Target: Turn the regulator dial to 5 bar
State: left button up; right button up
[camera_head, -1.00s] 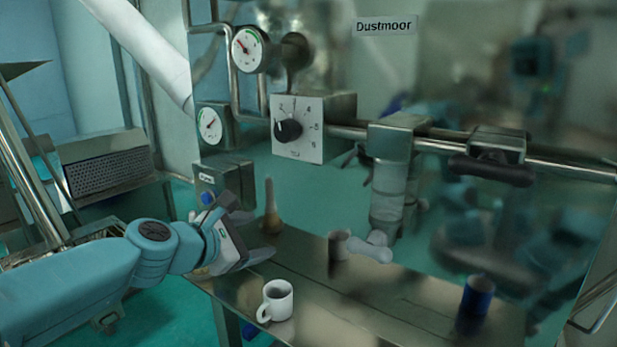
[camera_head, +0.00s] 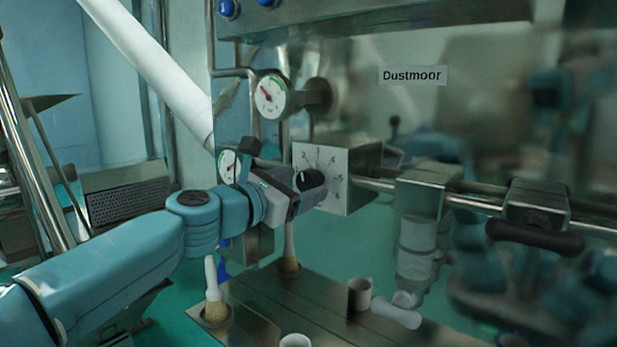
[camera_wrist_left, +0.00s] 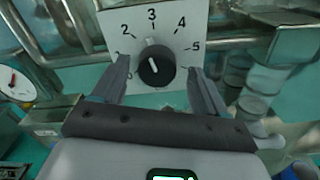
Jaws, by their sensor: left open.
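The regulator dial is a black round knob (camera_wrist_left: 155,66) on a white square plate (camera_head: 335,165) with numbers around it. In the left wrist view 3 is at the top, 4 and 5 to the right, and 2 to the upper left. The knob has a short pale mark that seems to point up and slightly left, between 2 and 3; the exact reading is unclear. My left gripper (camera_head: 308,188) is in front of the knob. Its open fingers (camera_wrist_left: 158,72) stand left and right of the knob with gaps. My right gripper is not in view.
A pressure gauge (camera_head: 271,96) is above left of the plate; a lower gauge (camera_head: 228,165) is partly hidden by my arm. A metal rail (camera_head: 480,200) runs right.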

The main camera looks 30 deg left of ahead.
pick_arm(q)
jog(key=shift+w+a+r, duration=0.1)
jog(key=shift+w, duration=1.3)
jog(key=shift+s, duration=0.1)
jog(key=c, duration=1.1)
jog(key=shift+o, duration=0.2)
